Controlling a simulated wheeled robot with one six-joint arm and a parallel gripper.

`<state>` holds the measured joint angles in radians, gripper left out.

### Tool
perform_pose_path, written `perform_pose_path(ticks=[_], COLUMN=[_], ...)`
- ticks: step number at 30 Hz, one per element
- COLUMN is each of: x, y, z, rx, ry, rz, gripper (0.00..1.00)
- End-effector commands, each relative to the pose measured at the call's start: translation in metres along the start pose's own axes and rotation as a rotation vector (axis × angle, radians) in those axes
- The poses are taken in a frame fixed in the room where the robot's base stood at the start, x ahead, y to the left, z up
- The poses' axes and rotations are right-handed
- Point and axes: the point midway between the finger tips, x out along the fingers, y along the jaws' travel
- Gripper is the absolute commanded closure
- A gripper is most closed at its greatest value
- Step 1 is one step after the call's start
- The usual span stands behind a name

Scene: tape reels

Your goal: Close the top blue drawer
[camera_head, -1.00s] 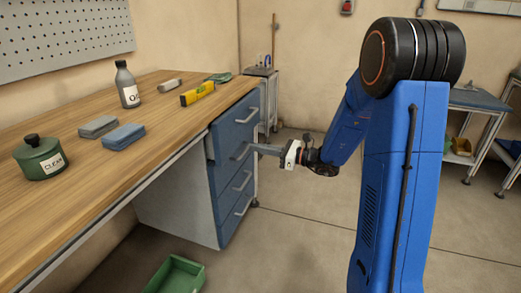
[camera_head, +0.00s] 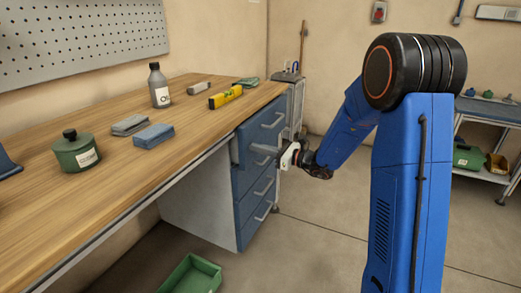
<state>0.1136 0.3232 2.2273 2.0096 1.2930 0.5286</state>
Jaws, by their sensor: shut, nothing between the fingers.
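The blue drawer unit (camera_head: 254,190) stands under the right end of the workbench. Its top drawer (camera_head: 262,128) has a grey bar handle. A pale strip at this drawer's left edge suggests it sticks out slightly; how far is hard to tell. My gripper (camera_head: 257,149) is shut and empty, its fingers pointing left at the drawer fronts. The fingertips are below the top handle, near the top drawer's lower part. Whether they touch the front I cannot tell. The gripper hides part of the fronts below the top drawer.
A green crate (camera_head: 191,276) lies on the floor. A grey trolley stands behind the drawers. The floor right of them is clear.

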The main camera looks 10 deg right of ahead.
Motion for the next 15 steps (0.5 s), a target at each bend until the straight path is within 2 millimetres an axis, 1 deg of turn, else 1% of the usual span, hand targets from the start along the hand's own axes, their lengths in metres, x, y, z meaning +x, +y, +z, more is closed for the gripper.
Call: perform_pose_path(ticks=[5, 8, 15], x=[0.001, 0.006, 0.040], y=[0.000, 0.000, 0.000], z=[0.000, 0.000, -0.001], rx=[0.000, 0.000, 0.000], ry=[0.000, 0.000, 0.000], rz=[0.000, 0.001, 0.002], gripper=[1.00, 1.00, 1.00])
